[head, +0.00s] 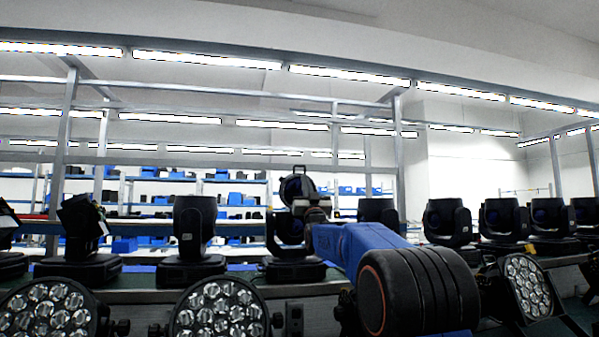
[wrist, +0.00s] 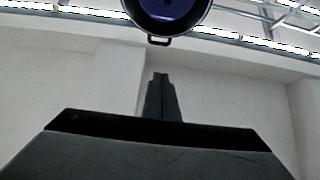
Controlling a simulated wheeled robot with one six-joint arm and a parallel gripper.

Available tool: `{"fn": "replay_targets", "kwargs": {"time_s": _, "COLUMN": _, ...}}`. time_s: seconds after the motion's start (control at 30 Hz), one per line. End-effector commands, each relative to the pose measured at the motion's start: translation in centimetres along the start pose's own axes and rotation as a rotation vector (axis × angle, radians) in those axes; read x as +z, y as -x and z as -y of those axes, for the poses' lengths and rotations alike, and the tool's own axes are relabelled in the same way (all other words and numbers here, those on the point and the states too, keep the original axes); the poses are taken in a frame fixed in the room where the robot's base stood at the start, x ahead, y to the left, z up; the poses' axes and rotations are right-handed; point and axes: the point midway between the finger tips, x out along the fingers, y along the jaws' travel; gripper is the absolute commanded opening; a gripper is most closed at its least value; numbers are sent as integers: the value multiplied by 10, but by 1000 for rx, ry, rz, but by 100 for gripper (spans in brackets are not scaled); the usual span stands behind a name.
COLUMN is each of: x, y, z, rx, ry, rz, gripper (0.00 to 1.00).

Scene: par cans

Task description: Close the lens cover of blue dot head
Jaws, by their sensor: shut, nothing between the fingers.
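In the wrist view, a dark round rim with a blue-violet face (wrist: 168,10) is cut by the top edge, with a small loop handle (wrist: 158,40) at its bottom. My gripper (wrist: 160,76) is shut and empty; its tips sit just below the handle in the picture, apart from it. In the head view, a black moving head (head: 289,228) stands behind the end of my arm. A dark round piece with a loop on top (head: 298,185) shows above it; whether this is its lens cover is unclear. I cannot make out a blue dot. My fingers are hidden in the head view.
More black moving heads stand in the row, at left (head: 193,225) and right (head: 448,220). Round multi-lens par cans (head: 218,310) stand in front. Shelves with blue and black boxes and metal frame posts are behind. The air above the row is fairly free.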

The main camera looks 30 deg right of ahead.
Motion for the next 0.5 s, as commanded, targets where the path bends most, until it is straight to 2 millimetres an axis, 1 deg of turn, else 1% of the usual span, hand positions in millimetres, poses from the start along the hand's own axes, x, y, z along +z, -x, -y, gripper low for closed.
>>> {"fn": "replay_targets", "kwargs": {"time_s": 0.3, "x": 1, "y": -50, "z": 0, "rx": 0, "ry": 0, "rz": 0, "gripper": 0}}
{"fn": "replay_targets", "kwargs": {"time_s": 0.5, "x": 1, "y": -79, "z": 0, "rx": 0, "ry": 0, "rz": 1, "gripper": 0}}
